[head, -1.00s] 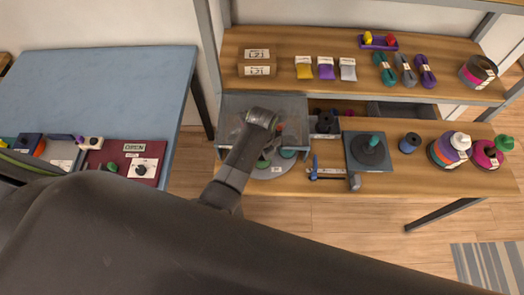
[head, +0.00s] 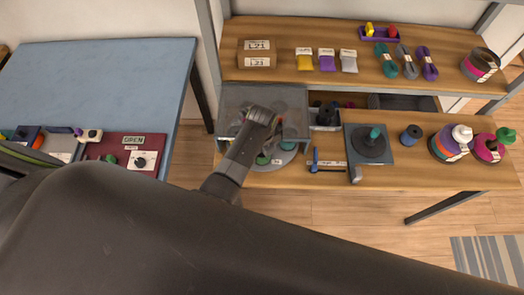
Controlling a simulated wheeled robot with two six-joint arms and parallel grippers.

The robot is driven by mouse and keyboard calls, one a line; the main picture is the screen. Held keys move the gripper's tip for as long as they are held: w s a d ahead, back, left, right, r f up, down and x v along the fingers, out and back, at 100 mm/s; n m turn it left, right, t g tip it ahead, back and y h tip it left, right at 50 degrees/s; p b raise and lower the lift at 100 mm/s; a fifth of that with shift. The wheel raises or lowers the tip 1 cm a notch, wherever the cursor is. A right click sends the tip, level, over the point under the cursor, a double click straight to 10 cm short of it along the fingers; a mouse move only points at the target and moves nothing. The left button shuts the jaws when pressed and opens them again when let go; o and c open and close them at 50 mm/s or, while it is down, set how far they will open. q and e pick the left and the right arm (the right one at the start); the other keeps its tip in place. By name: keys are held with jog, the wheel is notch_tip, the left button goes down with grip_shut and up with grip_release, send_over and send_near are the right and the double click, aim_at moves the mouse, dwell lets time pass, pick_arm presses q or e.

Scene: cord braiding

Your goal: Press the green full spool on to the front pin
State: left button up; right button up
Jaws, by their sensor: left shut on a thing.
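My left gripper (head: 276,127) reaches over the braiding machine with the round grey plate (head: 283,161), under or beside a clear cover (head: 235,98). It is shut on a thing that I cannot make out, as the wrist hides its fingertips. A green spool (head: 263,159) shows low on the plate, just beside my forearm, and a teal one (head: 288,146) sits to its right. I cannot tell which of these is the full spool or whether either is on a pin. The front pin itself is hidden. My right gripper is not in view.
Stacked spools (head: 452,142) stand farther right. A shelf (head: 350,50) crosses above. A blue table (head: 90,85) is at left.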

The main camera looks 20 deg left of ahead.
pick_arm(q)
jog(key=shift+f, duration=0.15)
dwell(0.5)
jog(key=o, duration=1.4)
jog(key=shift+r+p, duration=0.4)
jog(key=shift+r, duration=2.6)
jog(key=shift+s+f, duration=0.1)
